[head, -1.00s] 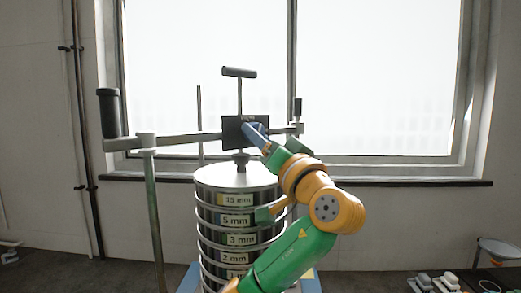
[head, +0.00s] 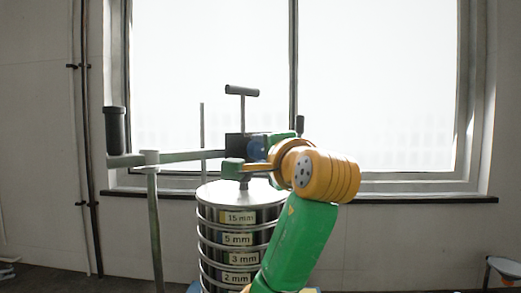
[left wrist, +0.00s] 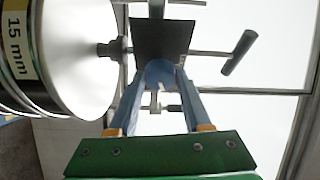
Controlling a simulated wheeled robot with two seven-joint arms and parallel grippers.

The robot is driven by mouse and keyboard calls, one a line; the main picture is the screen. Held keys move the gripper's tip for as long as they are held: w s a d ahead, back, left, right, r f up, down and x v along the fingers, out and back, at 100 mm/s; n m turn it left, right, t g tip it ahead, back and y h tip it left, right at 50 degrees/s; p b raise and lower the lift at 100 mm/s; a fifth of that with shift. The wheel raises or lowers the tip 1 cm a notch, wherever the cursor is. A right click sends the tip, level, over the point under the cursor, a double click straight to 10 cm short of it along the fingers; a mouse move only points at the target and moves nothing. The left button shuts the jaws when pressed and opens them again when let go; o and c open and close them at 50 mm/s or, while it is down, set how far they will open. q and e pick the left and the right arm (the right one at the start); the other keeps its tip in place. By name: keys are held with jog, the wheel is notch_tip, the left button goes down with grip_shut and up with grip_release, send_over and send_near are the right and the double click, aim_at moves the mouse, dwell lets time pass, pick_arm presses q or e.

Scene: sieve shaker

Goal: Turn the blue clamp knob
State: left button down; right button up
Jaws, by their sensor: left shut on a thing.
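The blue clamp knob (head: 254,148) sits on the dark block (head: 234,147) of the clamp bar, above the sieve stack; my gripper partly hides it. In the left wrist view the knob (left wrist: 160,73) lies between my two blue fingers, in front of the dark plate (left wrist: 162,38). My left gripper (head: 259,151) reaches it from the right and is shut on it; the left wrist view also shows this gripper (left wrist: 160,84). My right gripper is not in view.
The sieve stack (head: 240,195), with its pale lid and size labels, stands directly below the clamp. A black T-handle (head: 242,91) rises above the block. The clamp bar (head: 190,156) runs left to a post (head: 154,220) with a black grip (head: 114,130). A window is behind.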

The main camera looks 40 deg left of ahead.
pick_arm(q)
jog(key=shift+r+m+g+h+p, duration=0.15)
jog(key=shift+m+g+h+p, duration=0.3)
jog(key=shift+m, duration=0.95)
jog(key=shift+c, duration=1.7)
grip_release()
jog(key=shift+d, duration=0.1)
